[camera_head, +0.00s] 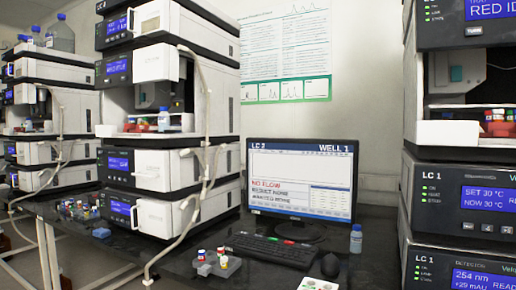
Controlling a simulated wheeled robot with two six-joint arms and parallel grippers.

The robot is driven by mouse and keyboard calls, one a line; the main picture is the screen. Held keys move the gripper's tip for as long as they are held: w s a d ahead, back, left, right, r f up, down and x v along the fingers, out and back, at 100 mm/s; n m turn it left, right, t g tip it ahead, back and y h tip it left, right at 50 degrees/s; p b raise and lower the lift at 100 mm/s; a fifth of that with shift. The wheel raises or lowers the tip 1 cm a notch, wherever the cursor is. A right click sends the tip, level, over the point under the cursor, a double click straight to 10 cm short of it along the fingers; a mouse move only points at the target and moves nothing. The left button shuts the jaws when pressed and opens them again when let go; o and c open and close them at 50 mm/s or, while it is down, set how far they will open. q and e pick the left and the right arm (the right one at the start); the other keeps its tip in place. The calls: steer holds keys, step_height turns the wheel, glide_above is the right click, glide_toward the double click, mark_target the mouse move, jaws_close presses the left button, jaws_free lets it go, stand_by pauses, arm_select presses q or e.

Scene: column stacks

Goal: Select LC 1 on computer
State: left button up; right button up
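The computer monitor (301,180) stands on the dark bench in the middle. Its screen shows a header that looks like "LC 2" at the left and "WELL 1" at the right, with red text "NO FLOW" below. A black keyboard (270,248) lies in front of it. A small white box (316,284) with red and green spots is at the bottom edge, partly cut off, beside a small dark and white rounded item (330,265) that I cannot identify. The instrument stack labelled LC 1 (421,250) stands at the right. Neither of my grippers is in view.
A tall instrument stack (165,165) stands left of the monitor, with a pale tube hanging down its front. Another stack (50,130) is further left. A small vial rack (217,264) sits left of the keyboard. A small bottle (356,239) stands right of the monitor.

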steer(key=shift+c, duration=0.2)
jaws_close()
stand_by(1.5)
